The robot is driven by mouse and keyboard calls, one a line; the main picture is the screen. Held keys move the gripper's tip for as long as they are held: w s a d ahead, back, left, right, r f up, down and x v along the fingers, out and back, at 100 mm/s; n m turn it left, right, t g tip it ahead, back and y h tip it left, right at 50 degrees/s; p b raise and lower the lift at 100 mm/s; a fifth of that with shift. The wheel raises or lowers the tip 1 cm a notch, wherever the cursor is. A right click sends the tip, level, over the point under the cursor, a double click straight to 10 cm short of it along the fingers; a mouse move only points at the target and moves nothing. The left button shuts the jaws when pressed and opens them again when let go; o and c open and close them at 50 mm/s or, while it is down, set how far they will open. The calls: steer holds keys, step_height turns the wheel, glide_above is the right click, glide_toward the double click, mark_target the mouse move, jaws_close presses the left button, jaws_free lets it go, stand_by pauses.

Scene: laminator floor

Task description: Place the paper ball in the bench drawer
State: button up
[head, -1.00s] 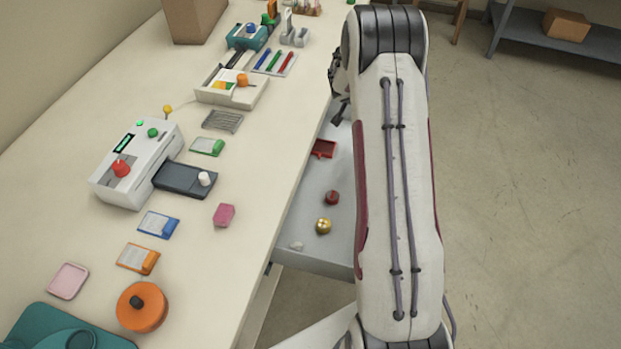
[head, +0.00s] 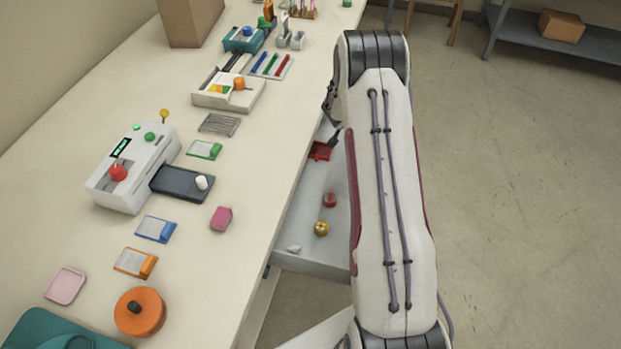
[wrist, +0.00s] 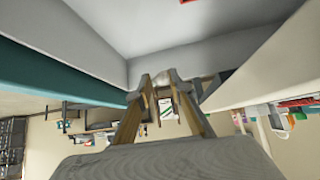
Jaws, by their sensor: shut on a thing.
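The bench drawer (head: 311,214) is pulled out from under the bench's right edge. My gripper (head: 334,138) is over its far end, partly hidden by my arm. In the wrist view my gripper (wrist: 164,82) is shut, with a small pale thing between its fingertips, which I take for the paper ball (wrist: 168,76). It is too small and too covered to see clearly. The drawer's pale inside (wrist: 200,38) fills the top of the wrist view. The drawer's right side is hidden behind my arm.
In the drawer are a red tray (head: 320,151), a red round thing (head: 330,200), a gold ball-like thing (head: 321,228) and a small whitish lump (head: 293,248). Bare drawer floor lies between them. The bench top (head: 215,265) holds a white machine (head: 128,180) and several small things.

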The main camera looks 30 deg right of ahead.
steer(key=shift+f, duration=0.1)
steer(key=shift+f, duration=3)
steer(key=shift+f, duration=1.9)
steer(key=shift+f, duration=0.15)
steer(key=o, duration=0.7)
